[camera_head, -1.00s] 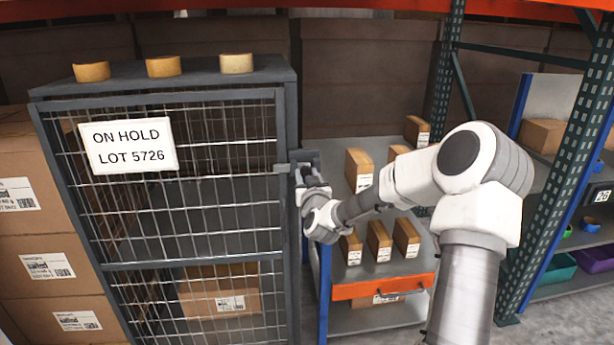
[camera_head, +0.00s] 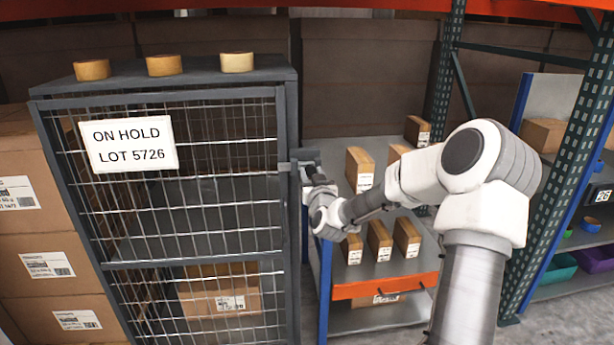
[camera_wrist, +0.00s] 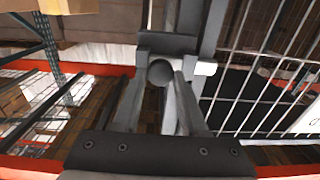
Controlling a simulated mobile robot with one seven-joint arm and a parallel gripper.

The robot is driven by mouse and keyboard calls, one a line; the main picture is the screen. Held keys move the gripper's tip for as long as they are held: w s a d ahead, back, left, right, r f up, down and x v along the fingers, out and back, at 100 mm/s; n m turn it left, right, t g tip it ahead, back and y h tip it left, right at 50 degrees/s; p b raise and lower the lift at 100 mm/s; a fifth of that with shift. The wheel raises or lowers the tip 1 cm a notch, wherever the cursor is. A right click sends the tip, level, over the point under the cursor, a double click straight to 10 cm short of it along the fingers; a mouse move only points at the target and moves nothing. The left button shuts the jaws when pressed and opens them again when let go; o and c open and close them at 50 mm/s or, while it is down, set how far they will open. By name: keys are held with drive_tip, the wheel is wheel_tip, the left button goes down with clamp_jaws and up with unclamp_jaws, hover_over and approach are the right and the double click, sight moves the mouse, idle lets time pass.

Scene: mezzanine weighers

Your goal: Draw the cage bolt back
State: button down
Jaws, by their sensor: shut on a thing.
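The cage (camera_head: 290,110) is a grey steel frame with a wire-mesh door that looks closed. Its bolt (camera_head: 284,167) sits at the right edge of the door, partly hidden by my gripper. In the wrist view the bolt's round grey knob (camera_wrist: 160,72) is between my two fingers, under a grey bracket (camera_wrist: 168,42). A pale bar end (camera_wrist: 205,68) shows beside the bracket, toward the mesh. My gripper (camera_head: 308,176) is shut on the knob; its fingertips also show in the wrist view (camera_wrist: 162,84). How far the bolt is drawn cannot be told.
A sign (camera_head: 128,144) reading "ON HOLD LOT 5726" hangs on the mesh. Several cheese-like blocks (camera_head: 164,66) stand on the cage top. A shelf unit with an orange front edge (camera_head: 385,286) holds boxes close to my arm. A rack upright (camera_head: 560,150) stands at right.

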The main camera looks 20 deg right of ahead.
drive_tip(key=d, duration=0.2)
drive_tip(key=s+d, duration=0.1)
drive_tip(key=d, duration=0.1)
drive_tip(key=shift+h, duration=0.3)
drive_tip(key=shift+c, duration=2.3)
unclamp_jaws()
drive_tip(key=shift+s, duration=0.1)
drive_tip(key=shift+a, duration=0.1)
drive_tip(key=p+v, duration=0.1)
drive_tip(key=v, duration=1.6)
drive_tip(key=shift+s, duration=0.2)
drive_tip(key=shift+w+r, duration=0.1)
drive_tip(key=shift+r, duration=0.05)
